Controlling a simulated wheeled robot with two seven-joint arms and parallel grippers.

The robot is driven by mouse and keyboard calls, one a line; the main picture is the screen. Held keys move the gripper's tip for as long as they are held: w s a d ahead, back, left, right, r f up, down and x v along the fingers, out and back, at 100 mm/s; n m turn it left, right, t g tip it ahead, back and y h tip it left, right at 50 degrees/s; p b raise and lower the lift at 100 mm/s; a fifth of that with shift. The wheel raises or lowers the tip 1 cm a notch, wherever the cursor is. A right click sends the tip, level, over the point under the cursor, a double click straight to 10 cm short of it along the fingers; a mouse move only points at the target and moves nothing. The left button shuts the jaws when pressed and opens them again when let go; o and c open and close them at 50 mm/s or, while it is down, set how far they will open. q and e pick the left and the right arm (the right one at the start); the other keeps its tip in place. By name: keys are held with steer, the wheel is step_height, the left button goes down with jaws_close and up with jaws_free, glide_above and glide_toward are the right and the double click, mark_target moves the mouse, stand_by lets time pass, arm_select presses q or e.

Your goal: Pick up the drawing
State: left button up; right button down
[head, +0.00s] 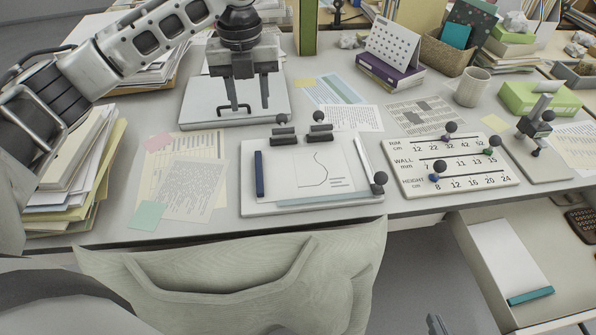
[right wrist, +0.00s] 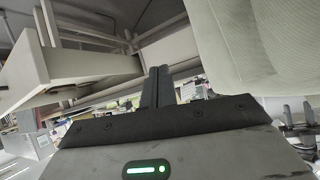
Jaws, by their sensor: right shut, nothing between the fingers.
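The drawing (head: 318,169), a white sheet with a thin curved line and a few text strokes, lies flat on a pale board (head: 262,208) on the desk. Two dark clips (head: 285,136) stand at the board's top edge. My left gripper (head: 245,104) points down with its fingers apart, above a grey slab (head: 190,105) behind the board; it is away from the drawing. My right gripper (head: 437,324) shows at the bottom edge of the head view, below the desk front. In the right wrist view its fingers (right wrist: 157,88) are together and empty.
A dark blue bar (head: 259,174) and a dark-knobbed stick (head: 373,165) lie on the board. A numbered scale board (head: 455,163) with knobs is to the right. An open drawer (head: 478,290) holds a white sheet. A chair (head: 235,280) stands before the desk. Paper stacks (head: 70,170) are left.

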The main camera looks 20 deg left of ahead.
arm_select(q)
steer(key=f, duration=0.1)
glide_above(258, 161)
step_height(258, 161, down, 9)
steer(key=shift+s+d+f+b, duration=0.1)
steer(key=shift+s+f+b, duration=0.05)
steer(key=shift+b, duration=0.2)
steer(key=shift+f, duration=2.95)
jaws_close()
